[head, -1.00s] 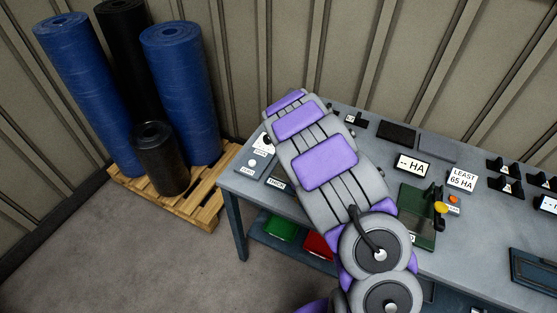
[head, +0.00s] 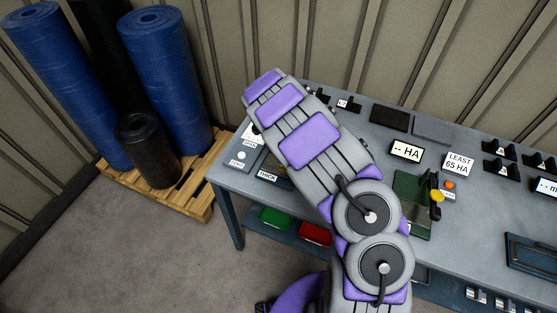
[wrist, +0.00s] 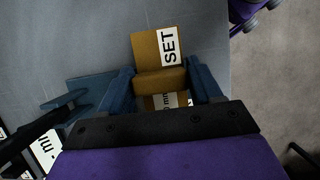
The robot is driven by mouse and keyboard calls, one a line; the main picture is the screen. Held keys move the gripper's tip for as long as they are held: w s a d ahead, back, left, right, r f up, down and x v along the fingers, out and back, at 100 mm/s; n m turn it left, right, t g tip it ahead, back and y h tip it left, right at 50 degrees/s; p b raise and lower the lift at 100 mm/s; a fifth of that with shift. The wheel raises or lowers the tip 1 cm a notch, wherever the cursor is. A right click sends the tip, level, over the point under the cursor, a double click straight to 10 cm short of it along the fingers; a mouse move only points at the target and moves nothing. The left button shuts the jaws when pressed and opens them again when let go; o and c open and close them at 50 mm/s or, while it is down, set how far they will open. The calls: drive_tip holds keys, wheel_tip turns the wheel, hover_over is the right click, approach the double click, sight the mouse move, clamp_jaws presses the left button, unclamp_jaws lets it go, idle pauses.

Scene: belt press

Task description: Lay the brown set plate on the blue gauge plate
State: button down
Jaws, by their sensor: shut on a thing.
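The brown set plate (wrist: 157,46) shows in the wrist view with a white SET label and a raised brown grip block. My gripper (wrist: 162,84) is shut on that block, with one dark blue finger on each side. A second white label ending in "mm" is partly covered below the block. In the head view my arm hides the gripper and the set plate. A flat blue piece (wrist: 88,88) lies left of the gripper in the wrist view; I cannot tell whether it is the gauge plate. The height of the set plate above the table is unclear.
The grey table (head: 340,105) carries a "-- HA" display (head: 406,151), a "LEAST 65 HA" sign (head: 458,163), a green device (head: 412,203) and a dark blue tray (head: 536,256). Green (head: 275,219) and red (head: 315,233) bins sit below. Rolls stand on a pallet (head: 200,200) at left.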

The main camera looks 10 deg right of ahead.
drive_tip(key=w, duration=0.3)
drive_tip(key=shift+a+f, duration=0.25)
drive_tip(key=shift+a, duration=0.05)
hover_over(278, 166)
drive_tip(key=shift+s+d+f+b, duration=0.1)
drive_tip(key=shift+s+b, duration=0.25)
drive_tip(key=shift+b, duration=0.1)
drive_tip(key=shift+w+a, duration=0.2)
drive_tip(key=shift+a, duration=0.05)
drive_tip(key=shift+w, duration=0.15)
drive_tip(key=shift+d, duration=0.35)
drive_tip(key=f, duration=0.1)
drive_tip(key=d+f, duration=0.1)
drive_tip(key=f+b, duration=0.1)
drive_tip(key=shift+d+f, duration=0.2)
drive_tip(key=shift+d, duration=0.1)
drive_tip(key=shift+a, duration=0.7)
drive_tip(key=shift+c, duration=2.4)
unclamp_jaws()
drive_tip(key=shift+a, duration=0.35)
drive_tip(key=shift+o, duration=0.9)
drive_tip(key=shift+d, duration=0.1)
drive_tip(key=shift+o, duration=0.5)
drive_tip(key=shift+d+r, duration=0.1)
drive_tip(key=shift+d, duration=0.65)
drive_tip(key=p+v, duration=0.1)
drive_tip(key=v, duration=1.1)
drive_tip(key=shift+p, duration=0.4)
